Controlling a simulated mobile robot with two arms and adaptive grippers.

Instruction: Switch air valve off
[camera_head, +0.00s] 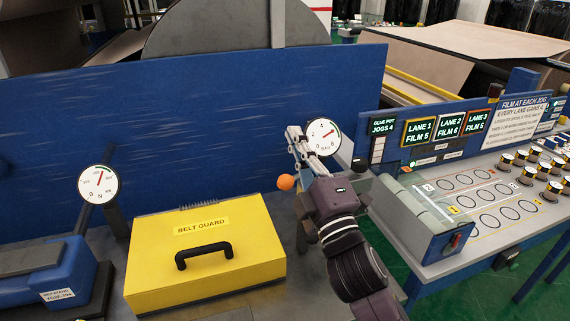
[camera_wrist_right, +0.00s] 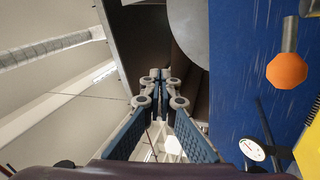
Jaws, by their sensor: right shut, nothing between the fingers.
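An orange knob (camera_head: 286,182), apparently the air valve's handle, sits just left of my right gripper in the head view. In the right wrist view the orange knob (camera_wrist_right: 287,70) is at the right edge, on a metal stem. A round BAR gauge (camera_head: 323,137) stands beside the gripper, its red needle pointing up and right. My right gripper (camera_head: 294,134) is shut and empty, its tips above the knob and apart from it. In the right wrist view my gripper's fingers (camera_wrist_right: 161,76) meet with nothing between them. The valve body is mostly hidden behind my arm. My left gripper is out of view.
A yellow belt guard box (camera_head: 240,264) with a black handle lies left of the knob. A second gauge (camera_head: 98,184) marked N stands farther left. A blue panel (camera_head: 200,130) rises behind. A lane table (camera_head: 490,250) with a grey roller is at right.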

